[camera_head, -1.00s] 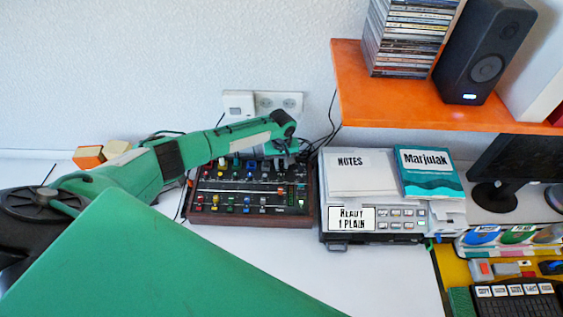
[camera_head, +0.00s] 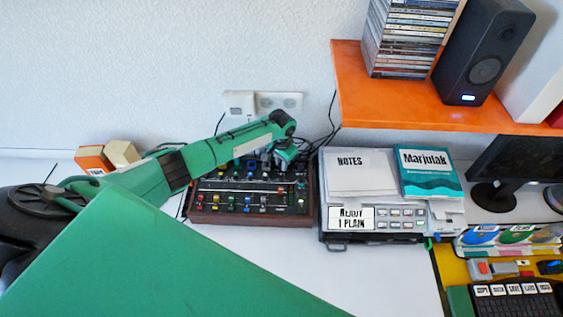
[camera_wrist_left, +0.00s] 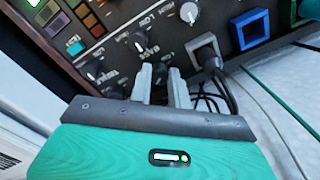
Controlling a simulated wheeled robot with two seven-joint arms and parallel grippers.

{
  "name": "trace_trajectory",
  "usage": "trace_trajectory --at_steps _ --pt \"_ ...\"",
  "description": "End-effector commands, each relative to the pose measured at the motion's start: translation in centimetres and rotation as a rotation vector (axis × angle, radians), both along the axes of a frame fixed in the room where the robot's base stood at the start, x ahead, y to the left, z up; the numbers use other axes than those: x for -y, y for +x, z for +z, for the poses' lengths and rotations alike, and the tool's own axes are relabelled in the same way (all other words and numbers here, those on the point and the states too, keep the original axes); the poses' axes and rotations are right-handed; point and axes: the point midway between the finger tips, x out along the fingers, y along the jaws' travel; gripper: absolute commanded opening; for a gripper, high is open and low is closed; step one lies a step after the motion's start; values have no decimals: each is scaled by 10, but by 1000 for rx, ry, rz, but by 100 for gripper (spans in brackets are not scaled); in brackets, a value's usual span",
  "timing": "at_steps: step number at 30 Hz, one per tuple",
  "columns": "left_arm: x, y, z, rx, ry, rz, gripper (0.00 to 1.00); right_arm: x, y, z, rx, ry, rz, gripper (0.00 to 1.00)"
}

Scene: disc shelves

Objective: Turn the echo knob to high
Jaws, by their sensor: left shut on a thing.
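The mixer (camera_head: 236,216) is a dark panel with a brown-red front edge, standing on the white desk by the wall. It carries rows of coloured knobs. My left gripper (camera_wrist_left: 160,84) is over the panel's back right part in the head view. In the left wrist view its two grey fingers are closed around a small dark knob, mostly hidden between them. The labels are tilted and hard to read, so I cannot tell for sure that this is the echo knob, nor its setting. A pale round knob (camera_wrist_left: 189,13) sits beyond the fingers, apart from them.
A grey device (camera_head: 394,219) with notes and a teal book (camera_head: 430,172) on it stands right of the mixer. Dark cables run behind. An orange shelf (camera_head: 440,115) overhangs at the upper right. The white desk in front of the mixer is clear.

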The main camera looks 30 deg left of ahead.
Motion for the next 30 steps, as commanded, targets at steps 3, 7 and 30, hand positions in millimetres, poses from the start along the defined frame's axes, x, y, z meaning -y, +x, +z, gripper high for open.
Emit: trace_trajectory --at_steps 3,7,30 --pt "0 0 0 -1 -1 -54 0 -2 0 0 0 2 -1 36" --pt "0 0 0 -1 -1 -96 0 -3 0 0 0 3 -1 36" --pt "-1 0 0 0 1 -128 40 -2 0 0 1 2 -1 36"
